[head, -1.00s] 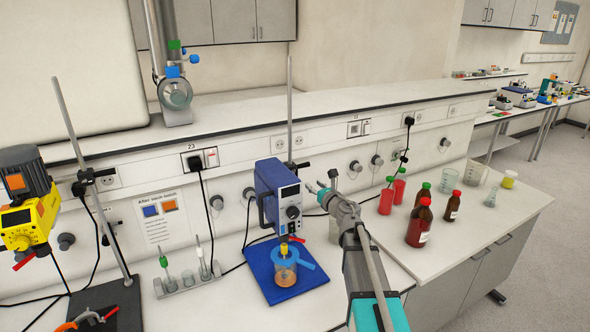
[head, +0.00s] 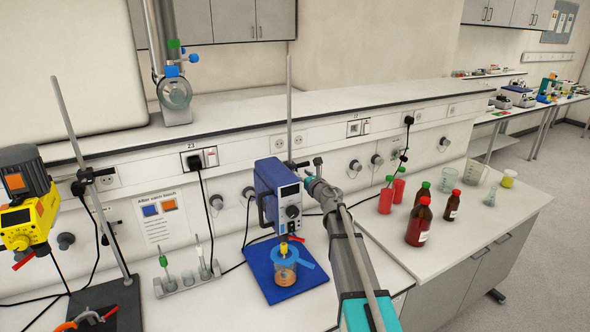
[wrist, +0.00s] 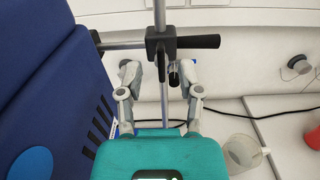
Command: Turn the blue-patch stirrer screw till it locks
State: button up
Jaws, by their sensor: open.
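The blue stirrer (head: 278,196) hangs from a thin upright rod (head: 289,100) in the head view. In the wrist view its blue housing (wrist: 45,75) fills the left side, with a round lighter-blue patch (wrist: 30,163) at the lower left. A black clamp (wrist: 160,42) grips the rod, and a small dark screw (wrist: 173,76) with a metallic end sits below its bar. My gripper (wrist: 161,78) is open, one finger on each side of the clamp's lower part and screw. Contact cannot be told. In the head view my gripper (head: 314,174) is right of the stirrer.
A beaker of orange liquid (head: 285,272) stands on a blue base (head: 258,268) below the stirrer. Red-capped bottles (head: 419,226) stand to the right. A yellow stirrer (head: 28,222) hangs at the left. In the wrist view, a cable (wrist: 255,118) and a clear beaker (wrist: 242,153) lie right of my gripper.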

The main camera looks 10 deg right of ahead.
aim_at(296, 168)
jog(key=shift+x, duration=2.7)
